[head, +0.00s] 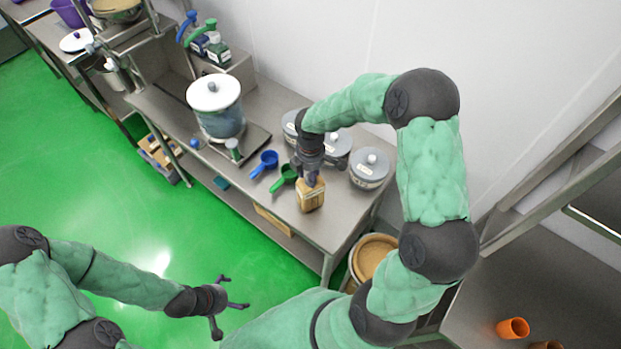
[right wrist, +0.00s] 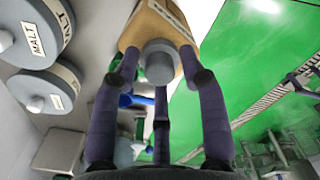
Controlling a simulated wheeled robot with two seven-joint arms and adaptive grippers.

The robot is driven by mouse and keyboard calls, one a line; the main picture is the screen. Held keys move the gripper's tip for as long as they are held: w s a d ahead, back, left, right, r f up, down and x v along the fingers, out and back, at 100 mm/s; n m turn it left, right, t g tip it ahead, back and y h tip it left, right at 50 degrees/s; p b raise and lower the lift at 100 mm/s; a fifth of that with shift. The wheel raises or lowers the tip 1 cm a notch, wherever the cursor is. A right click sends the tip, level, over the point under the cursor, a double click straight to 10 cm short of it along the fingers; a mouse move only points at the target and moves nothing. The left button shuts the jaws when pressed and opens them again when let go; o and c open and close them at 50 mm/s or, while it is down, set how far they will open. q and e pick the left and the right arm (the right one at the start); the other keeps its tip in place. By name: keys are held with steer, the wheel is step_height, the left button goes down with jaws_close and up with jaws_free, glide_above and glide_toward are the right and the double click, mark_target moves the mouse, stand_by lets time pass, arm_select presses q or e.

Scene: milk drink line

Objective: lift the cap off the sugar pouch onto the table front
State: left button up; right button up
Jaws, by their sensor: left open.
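The sugar pouch (head: 310,196), a tan pack with a label, stands upright near the front edge of the steel table (head: 297,224). Its grey cap (right wrist: 158,62) faces the right wrist camera and is on top of the pouch, which also shows there (right wrist: 150,25). My right gripper (head: 311,180) is directly above the pouch, pointing down. In the right wrist view its fingers (right wrist: 158,75) stand around the cap; I cannot tell whether they touch it. My left gripper (head: 231,300) is open and empty over the green floor, away from the table.
Lidded canisters (head: 369,168) stand behind the pouch, near the wall. A green scoop (head: 285,177) and a blue scoop (head: 265,164) lie left of the pouch. A large white-lidded pot (head: 216,108) is farther left. Some table front right of the pouch is bare.

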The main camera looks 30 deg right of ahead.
steer(key=c, duration=0.3)
steer(key=shift+r, duration=0.1)
steer(key=shift+c, duration=0.2)
